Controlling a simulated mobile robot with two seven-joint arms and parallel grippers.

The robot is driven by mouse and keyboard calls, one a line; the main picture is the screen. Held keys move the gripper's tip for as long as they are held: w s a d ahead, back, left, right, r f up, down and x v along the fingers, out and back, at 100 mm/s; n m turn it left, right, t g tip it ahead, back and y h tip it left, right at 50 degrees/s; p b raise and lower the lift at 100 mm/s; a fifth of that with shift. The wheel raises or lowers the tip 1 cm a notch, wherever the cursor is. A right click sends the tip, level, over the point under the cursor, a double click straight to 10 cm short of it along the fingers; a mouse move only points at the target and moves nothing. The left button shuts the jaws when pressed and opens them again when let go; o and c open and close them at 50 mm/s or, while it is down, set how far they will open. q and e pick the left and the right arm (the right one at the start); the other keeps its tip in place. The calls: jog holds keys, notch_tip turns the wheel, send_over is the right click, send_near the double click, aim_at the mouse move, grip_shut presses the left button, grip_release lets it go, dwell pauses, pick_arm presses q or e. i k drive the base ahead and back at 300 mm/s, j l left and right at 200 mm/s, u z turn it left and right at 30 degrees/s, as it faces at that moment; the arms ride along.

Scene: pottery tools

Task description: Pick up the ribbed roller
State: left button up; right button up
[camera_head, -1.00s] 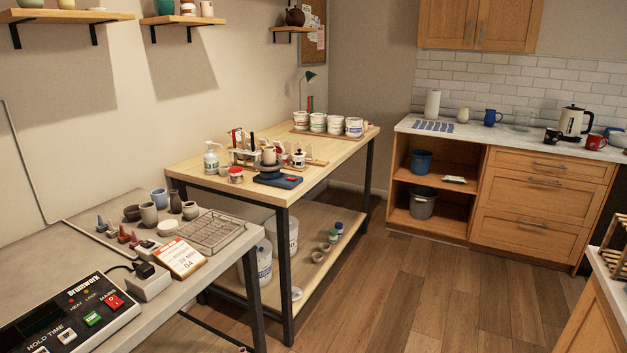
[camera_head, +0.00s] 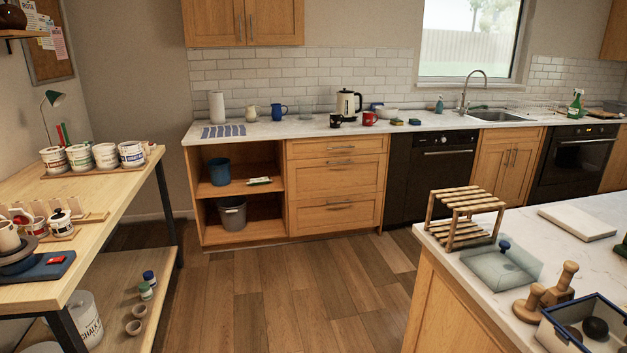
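I do not see a ribbed roller that I can make out in the head view. On the marble island at the lower right, wooden tools with knobs (camera_head: 562,281) stand beside a blue-rimmed bin (camera_head: 545,335) holding dark round pieces; the bin is cut off by the frame edge. A wooden slatted rack (camera_head: 462,216) stands at the island's far left corner. Neither of my grippers is in view.
A wooden workbench (camera_head: 110,204) with labelled tubs (camera_head: 106,156) is at the left. A counter (camera_head: 290,130) with kettle (camera_head: 347,104), mugs and sink runs along the back. The wooden floor (camera_head: 290,290) between bench and island is clear. A glassy lidded box (camera_head: 500,265) sits on the island.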

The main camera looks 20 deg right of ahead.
aim_at(562, 288)
jog(key=j+z, duration=0.1)
jog(key=z, duration=0.3)
jog(key=i+j+z, duration=0.15)
jog(key=z, duration=0.25)
jog(key=j+z, duration=0.1)
jog(key=z, duration=0.3)
jog(key=j+z, duration=0.15)
jog(key=z, duration=0.2)
jog(key=i, duration=0.05)
